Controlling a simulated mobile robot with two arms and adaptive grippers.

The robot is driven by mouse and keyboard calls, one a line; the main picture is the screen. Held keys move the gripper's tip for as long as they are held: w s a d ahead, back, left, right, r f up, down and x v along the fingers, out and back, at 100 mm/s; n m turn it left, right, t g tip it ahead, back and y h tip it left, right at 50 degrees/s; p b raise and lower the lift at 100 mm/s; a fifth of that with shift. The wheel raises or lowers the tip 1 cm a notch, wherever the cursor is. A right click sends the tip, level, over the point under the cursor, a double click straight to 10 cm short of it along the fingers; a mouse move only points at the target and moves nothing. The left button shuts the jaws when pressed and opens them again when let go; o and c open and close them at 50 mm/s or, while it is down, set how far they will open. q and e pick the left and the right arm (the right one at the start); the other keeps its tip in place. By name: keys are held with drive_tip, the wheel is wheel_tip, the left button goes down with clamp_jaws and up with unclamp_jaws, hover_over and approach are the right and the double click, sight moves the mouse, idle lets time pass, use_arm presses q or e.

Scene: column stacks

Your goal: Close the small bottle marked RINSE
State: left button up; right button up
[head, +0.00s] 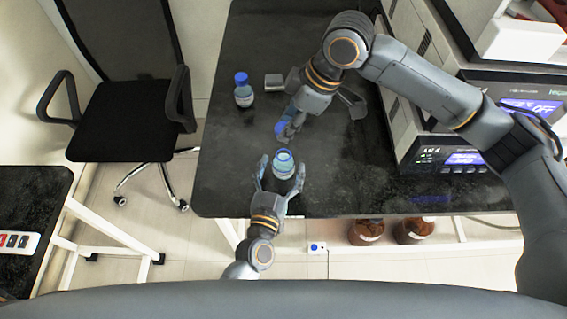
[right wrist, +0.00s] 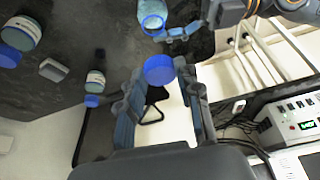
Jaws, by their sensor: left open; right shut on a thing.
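A small open bottle (head: 284,168) with a blue neck ring stands near the front edge of the black bench. Its label cannot be read. My left gripper (head: 281,176) is open, with its fingers on either side of this bottle. My right gripper (head: 288,133) is shut on a blue cap (head: 281,128), just beyond and above the bottle mouth. In the right wrist view the cap (right wrist: 158,69) sits between the fingertips, apart from the open bottle (right wrist: 152,14).
A blue-capped bottle (head: 243,93) and a grey block (head: 274,82) stand farther back on the bench (head: 235,150). The right wrist view shows two capped bottles, a larger one (right wrist: 22,33) and a smaller one (right wrist: 95,79). Instruments (head: 440,150) stand at the right.

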use_arm(q)
clamp_jaws()
use_arm(e)
drive_tip(key=shift+f, duration=2.5)
drive_tip(key=shift+f, duration=0.9)
drive_tip(key=shift+f, duration=0.55)
